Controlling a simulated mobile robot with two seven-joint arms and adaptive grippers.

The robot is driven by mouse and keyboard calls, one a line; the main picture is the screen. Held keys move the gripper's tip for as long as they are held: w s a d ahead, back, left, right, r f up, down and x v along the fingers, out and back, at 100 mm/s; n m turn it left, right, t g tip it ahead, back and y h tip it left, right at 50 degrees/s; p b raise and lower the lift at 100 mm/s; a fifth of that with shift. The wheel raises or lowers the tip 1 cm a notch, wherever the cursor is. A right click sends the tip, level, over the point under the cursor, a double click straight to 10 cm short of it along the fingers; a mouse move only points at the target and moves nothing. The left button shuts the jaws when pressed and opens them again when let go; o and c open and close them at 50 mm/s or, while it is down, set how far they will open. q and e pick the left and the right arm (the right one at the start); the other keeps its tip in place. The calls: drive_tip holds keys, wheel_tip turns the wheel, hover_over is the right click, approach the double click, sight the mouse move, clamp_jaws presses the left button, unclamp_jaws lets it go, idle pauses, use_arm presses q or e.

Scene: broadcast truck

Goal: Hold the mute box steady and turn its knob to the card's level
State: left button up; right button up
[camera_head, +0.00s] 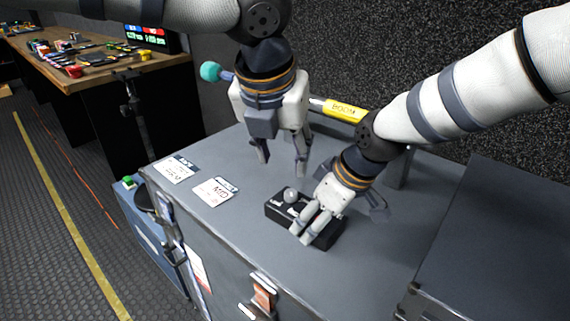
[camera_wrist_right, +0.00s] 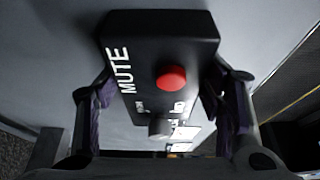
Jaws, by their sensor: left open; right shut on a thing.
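The black mute box (camera_head: 275,211) lies on the grey case top. My right gripper (camera_head: 318,218) is shut on it, covering part of it in the head view. In the right wrist view the box (camera_wrist_right: 130,55) sits between the fingers (camera_wrist_right: 163,105), with MUTE lettering, a red button (camera_wrist_right: 171,78) and a grey knob (camera_wrist_right: 160,128) near one end. The knob (camera_head: 291,195) also shows in the head view. My left gripper (camera_head: 282,167) is open and empty, pointing down above and behind the knob, apart from it. A white card (camera_head: 216,191) reading MID lies left of the box.
Another white card (camera_head: 175,168), hard to read, lies further left on the case top (camera_head: 255,255). A yellow-labelled boom pole (camera_head: 345,110) with a teal end lies behind my left gripper. A dark raised case (camera_head: 500,230) stands right. The front of the top is clear.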

drive_tip(key=o, duration=1.5)
drive_tip(key=shift+c, duration=0.2)
